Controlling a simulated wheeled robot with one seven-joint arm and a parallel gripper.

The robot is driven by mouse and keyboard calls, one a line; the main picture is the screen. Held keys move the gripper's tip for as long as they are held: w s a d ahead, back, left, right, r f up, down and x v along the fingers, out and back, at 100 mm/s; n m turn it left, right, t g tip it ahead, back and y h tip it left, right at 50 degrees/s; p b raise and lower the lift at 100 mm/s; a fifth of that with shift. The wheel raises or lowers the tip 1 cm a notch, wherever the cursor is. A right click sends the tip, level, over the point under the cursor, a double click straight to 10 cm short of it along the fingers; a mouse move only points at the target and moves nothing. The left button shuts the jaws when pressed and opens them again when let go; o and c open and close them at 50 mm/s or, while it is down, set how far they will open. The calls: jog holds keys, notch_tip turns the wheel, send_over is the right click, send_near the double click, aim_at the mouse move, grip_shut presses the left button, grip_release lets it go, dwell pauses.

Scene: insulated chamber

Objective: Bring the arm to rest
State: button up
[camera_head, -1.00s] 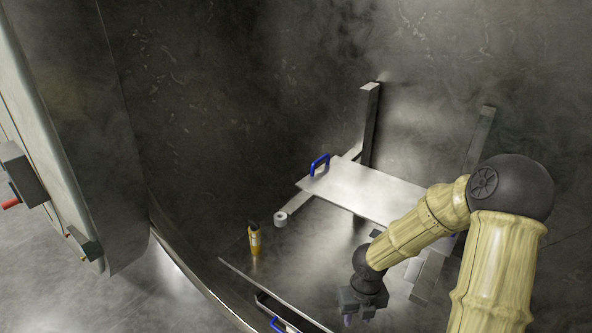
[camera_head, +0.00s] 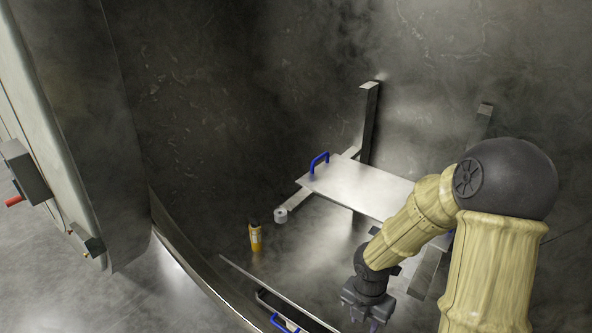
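My gripper (camera_head: 368,312) hangs at the lower middle of the head view, at the end of my cream-sleeved arm with its dark joints. It points down, in front of and below a bare metal shelf. The fingers are small and dark here, partly cut off by the bottom of the picture, so whether they are open or shut does not show. A small purple-blue bit shows at the fingertips; I cannot tell what it is.
The metal shelf (camera_head: 360,187) with a blue handle (camera_head: 319,161) stands between metal posts. A yellow bottle (camera_head: 255,237) and a white roll (camera_head: 281,215) stand left of it. A dark tray (camera_head: 268,302) with a blue handle lies lower left. A heavy door (camera_head: 75,130) is at left.

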jog(key=s+r+m+t, duration=0.1)
jog(key=r+m, duration=0.4)
jog(key=m, duration=0.9)
jog(key=s+r+m+t, duration=0.1)
jog(key=s+r+m, duration=0.3)
jog(key=m, duration=1)
jog(key=shift+a+r+t+y, duration=0.4)
jog(key=shift+r, duration=0.3)
